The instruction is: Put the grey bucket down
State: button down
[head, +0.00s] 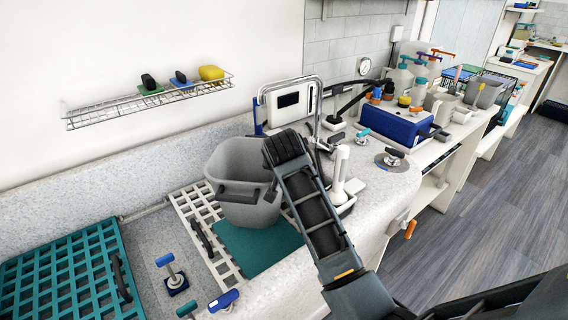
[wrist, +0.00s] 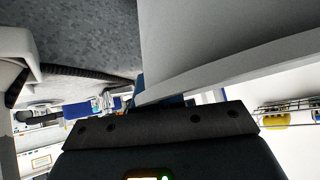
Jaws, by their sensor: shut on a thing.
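The grey bucket (head: 233,163) is upright over the teal mat (head: 262,247) and the white grate (head: 187,207) at the sink. I cannot tell whether its bottom touches the mat. My gripper (head: 271,190) is at the bucket's right side, shut on it; my arm link hides part of that side and the fingertips are hard to see. In the wrist view the bucket's pale wall and rim (wrist: 225,35) fill the upper right, close to the dark gripper body.
A teal grate (head: 70,275) lies at the left. Blue-handled valves (head: 172,275) stand in front. A faucet and white dispenser stand just right of the bucket. A blue box (head: 393,128) and bottles crowd the counter beyond. A wire shelf (head: 150,103) hangs on the wall.

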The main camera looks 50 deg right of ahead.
notch_tip(320, 180, down, 7)
jog(key=b, duration=0.4)
jog(key=shift+r, duration=0.15)
dwell(0.6)
jog(key=c, duration=1.2)
grip_release()
jog(key=shift+f, duration=0.2)
jog(key=shift+o, duration=0.2)
jog(key=shift+s, duration=0.1)
jog(key=b+v, duration=0.1)
jog(key=v, duration=0.6)
jog(key=shift+a+r, duration=0.2)
jog(key=shift+r, duration=0.15)
